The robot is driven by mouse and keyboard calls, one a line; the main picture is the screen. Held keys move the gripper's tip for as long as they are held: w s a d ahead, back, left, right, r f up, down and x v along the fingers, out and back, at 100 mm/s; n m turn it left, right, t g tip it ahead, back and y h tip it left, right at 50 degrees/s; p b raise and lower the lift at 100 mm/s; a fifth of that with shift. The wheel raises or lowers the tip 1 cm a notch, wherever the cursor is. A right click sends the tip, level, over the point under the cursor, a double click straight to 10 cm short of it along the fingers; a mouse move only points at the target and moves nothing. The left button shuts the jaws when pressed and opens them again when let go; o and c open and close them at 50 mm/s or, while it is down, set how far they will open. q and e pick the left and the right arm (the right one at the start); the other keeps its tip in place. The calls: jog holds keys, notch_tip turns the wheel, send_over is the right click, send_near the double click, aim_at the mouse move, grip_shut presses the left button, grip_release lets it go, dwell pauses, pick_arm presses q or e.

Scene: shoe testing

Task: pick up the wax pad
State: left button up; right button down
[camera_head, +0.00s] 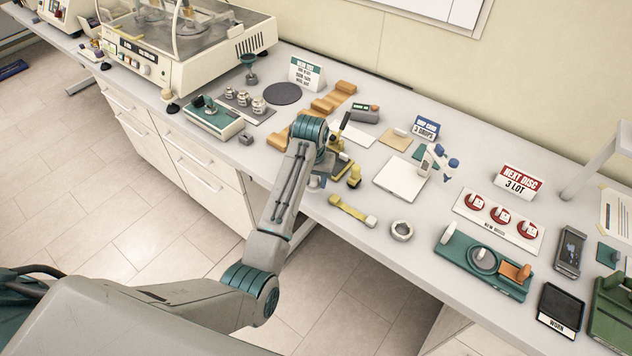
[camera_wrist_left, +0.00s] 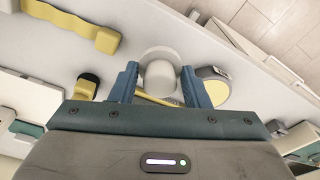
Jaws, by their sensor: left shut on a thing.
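My left gripper (camera_head: 318,178) reaches down at the front edge of the bench, left of the yellow bar. In the left wrist view its blue-grey fingers (camera_wrist_left: 160,84) are shut on a pale knob standing on a round whitish pad, which I take as the wax pad (camera_wrist_left: 160,57). In the head view my wrist hides most of it, and only a small pale part shows below. I cannot tell whether it touches the bench. My right gripper is in neither view.
A yellow bar (camera_head: 352,211) and a metal ring (camera_head: 401,230) lie to the right. A yellow tool (camera_head: 349,178) stands close by. A white plate (camera_head: 400,178) lies behind. A round tin with a yellow face (camera_wrist_left: 213,90) is close beside the fingers. Bare bench shows near the ring.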

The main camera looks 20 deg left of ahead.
pick_arm(q)
jog(key=s+a+r+b, duration=0.1)
jog(key=s, duration=1.3)
jog(key=shift+r+b, duration=0.3)
jog(key=shift+b, duration=0.05)
jog(key=shift+a, duration=0.1)
jog(key=o, duration=0.4)
jog(key=c, duration=0.3)
